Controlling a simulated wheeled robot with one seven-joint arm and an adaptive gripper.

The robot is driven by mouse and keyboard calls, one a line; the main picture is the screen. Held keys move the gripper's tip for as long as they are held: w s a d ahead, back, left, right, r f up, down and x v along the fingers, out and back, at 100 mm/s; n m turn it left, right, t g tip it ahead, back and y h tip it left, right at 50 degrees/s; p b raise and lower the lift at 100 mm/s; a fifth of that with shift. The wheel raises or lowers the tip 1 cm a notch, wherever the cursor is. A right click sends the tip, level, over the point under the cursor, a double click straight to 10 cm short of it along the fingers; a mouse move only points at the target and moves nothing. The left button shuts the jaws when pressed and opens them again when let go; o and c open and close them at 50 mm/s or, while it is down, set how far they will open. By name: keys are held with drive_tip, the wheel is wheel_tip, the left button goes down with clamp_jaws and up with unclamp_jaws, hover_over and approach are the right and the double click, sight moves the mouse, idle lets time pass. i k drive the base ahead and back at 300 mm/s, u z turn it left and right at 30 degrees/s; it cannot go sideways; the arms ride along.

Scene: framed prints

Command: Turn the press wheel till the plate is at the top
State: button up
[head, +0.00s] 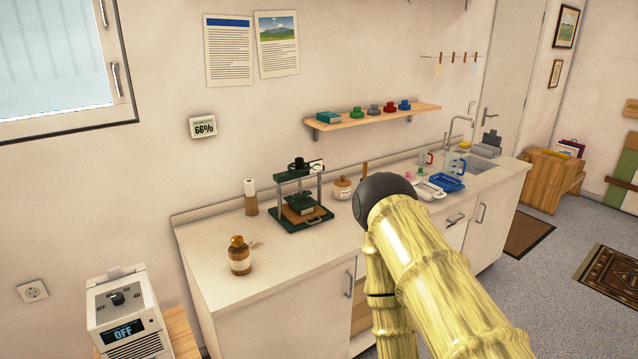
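The press (303,226) stands on the white counter, with a dark green base and upright posts joined by a top crossbar. Its dark wheel (299,163) sits on top, with a small pale part at its right that may be a handle. A dark green plate (301,203) is low between the posts, close above a wooden board (308,214) on the base. I cannot tell whether they touch. My arm rises at the right of the press, apart from it in the picture. My gripper is out of view.
A lidded jar (343,187) is just right. A shelf (372,119) hangs above. The counter (290,260) in front of the press is clear.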

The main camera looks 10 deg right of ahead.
sight(299, 163)
drive_tip(key=z, duration=0.25)
drive_tip(key=k, duration=0.25)
drive_tip(key=u, duration=1.5)
drive_tip(key=i, duration=1.65)
drive_tip(key=z, duration=0.55)
